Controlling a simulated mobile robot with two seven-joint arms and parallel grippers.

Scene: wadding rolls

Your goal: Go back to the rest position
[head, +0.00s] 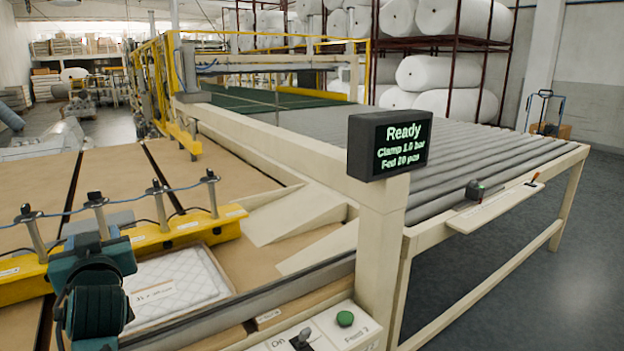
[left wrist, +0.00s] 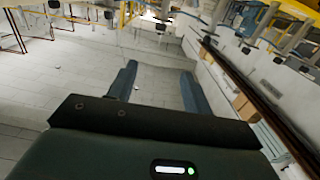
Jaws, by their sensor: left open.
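My left gripper shows in the left wrist view (left wrist: 159,84), its two blue-grey fingers wide apart with nothing between them. The pale floor and parts of the machine show beyond the fingers. In the head view, my left arm's teal and black end is at the lower left, in front of the yellow clamp bar (head: 180,229). I cannot make out the fingertips there. My right gripper is in neither view.
A white quilted pad (head: 172,282) lies behind my arm. A display (head: 389,144) reads "Ready", "Clamp 1.0 bar", "Fed 20 pcs". Below is a panel with a green button (head: 345,318) and a lever (head: 302,338).

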